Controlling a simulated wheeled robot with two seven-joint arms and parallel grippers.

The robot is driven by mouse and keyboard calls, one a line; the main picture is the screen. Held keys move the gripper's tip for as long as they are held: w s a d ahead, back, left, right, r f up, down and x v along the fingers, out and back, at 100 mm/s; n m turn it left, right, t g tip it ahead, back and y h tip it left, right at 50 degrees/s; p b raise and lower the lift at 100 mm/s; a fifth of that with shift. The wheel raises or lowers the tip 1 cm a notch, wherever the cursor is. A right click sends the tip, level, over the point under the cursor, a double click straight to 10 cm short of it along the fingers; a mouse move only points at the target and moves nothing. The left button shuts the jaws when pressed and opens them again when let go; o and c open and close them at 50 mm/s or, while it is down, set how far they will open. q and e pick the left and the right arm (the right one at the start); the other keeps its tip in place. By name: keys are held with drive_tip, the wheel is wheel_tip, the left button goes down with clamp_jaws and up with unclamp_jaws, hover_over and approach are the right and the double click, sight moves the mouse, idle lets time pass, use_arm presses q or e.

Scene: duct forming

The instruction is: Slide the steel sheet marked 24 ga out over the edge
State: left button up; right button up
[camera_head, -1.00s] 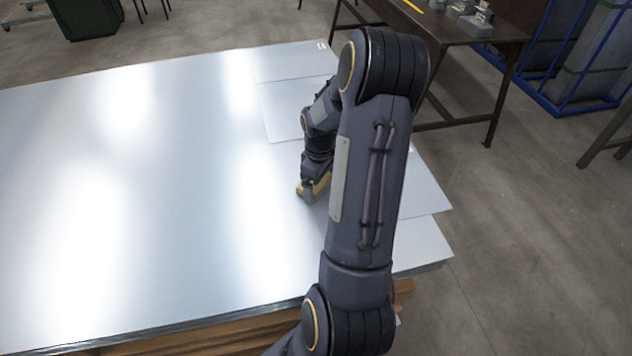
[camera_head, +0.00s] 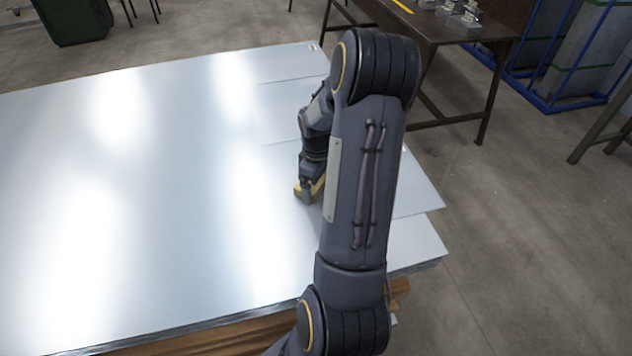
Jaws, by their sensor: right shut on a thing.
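A wide stack of shiny steel sheets (camera_head: 110,220) fills the left and middle of the head view. Several smaller sheets lie at its right side. One of these sheets (camera_head: 415,190) has its corner sticking out past the stack's right edge. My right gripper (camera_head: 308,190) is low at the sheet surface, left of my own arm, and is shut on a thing. Its fingertips are small and partly hidden, so I cannot tell exactly what it grips. My arm covers much of the sheets there. No 24 ga marking can be read. My left gripper is not in view.
The stack rests on wooden supports (camera_head: 235,335). A dark metal table (camera_head: 440,30) with grey parts on it stands beyond the right side. A blue rack (camera_head: 560,90) is at the far right. The concrete floor (camera_head: 520,240) right of the stack is clear.

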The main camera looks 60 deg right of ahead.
drive_tip(key=shift+s+d, duration=0.4)
drive_tip(key=shift+d, duration=0.05)
drive_tip(key=shift+s+d, duration=0.4)
drive_tip(key=shift+d, duration=0.05)
drive_tip(key=shift+s, duration=0.1)
idle(0.3)
drive_tip(key=shift+s+d, duration=0.25)
drive_tip(key=shift+d, duration=0.2)
